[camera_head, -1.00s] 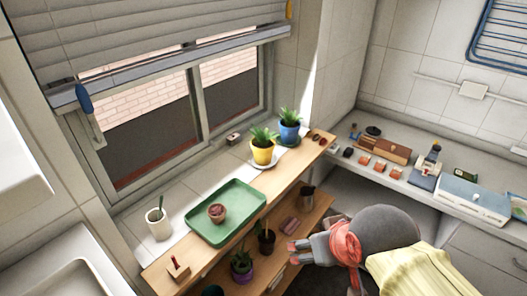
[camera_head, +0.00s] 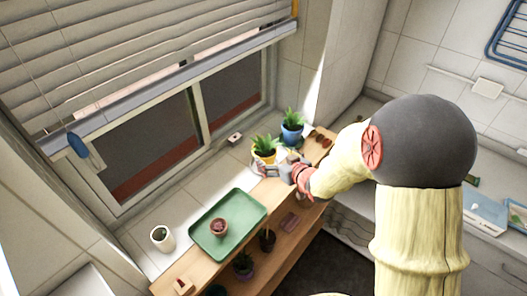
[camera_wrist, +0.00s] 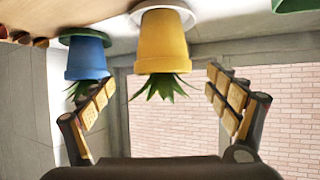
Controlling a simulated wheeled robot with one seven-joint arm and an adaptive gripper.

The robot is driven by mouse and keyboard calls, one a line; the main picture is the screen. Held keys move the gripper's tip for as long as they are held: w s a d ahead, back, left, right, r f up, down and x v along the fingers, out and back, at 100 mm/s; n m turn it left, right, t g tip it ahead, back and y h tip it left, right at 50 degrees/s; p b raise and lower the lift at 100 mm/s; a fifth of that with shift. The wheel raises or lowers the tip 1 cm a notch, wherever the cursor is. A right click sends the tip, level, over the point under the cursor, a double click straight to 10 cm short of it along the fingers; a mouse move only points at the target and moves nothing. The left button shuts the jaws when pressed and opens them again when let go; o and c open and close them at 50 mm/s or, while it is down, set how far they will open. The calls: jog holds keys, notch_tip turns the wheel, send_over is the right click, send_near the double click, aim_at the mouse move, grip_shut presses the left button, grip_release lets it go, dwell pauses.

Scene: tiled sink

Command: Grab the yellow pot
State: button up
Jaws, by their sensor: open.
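The yellow pot (camera_head: 263,158) with a spiky green plant stands on the sill at the window corner, partly behind my gripper in the head view. In the wrist view, which is upside down, the yellow pot (camera_wrist: 161,45) sits on a white saucer near the middle, between the two spread fingers. My gripper (camera_wrist: 160,82) is open and empty, with one finger on each side of the pot's line. In the head view my gripper (camera_head: 277,170) is right at the pot's near side. Whether it touches the pot cannot be told.
A blue pot (camera_head: 291,134) stands close by to the right; it also shows left of the yellow pot in the wrist view (camera_wrist: 86,58). A green tray (camera_head: 205,240) with a small pot and a white cup (camera_head: 163,238) are further left. The window is behind.

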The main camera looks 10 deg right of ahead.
aim_at(263, 150)
jog(key=shift+a+x, duration=0.1)
jog(key=shift+x, duration=1.8)
jog(key=shift+a+x, duration=0.15)
jog(key=shift+x, duration=1.8)
jog(key=shift+r, duration=0.1)
jog(key=shift+c, duration=1)
jog(key=c, duration=1.3)
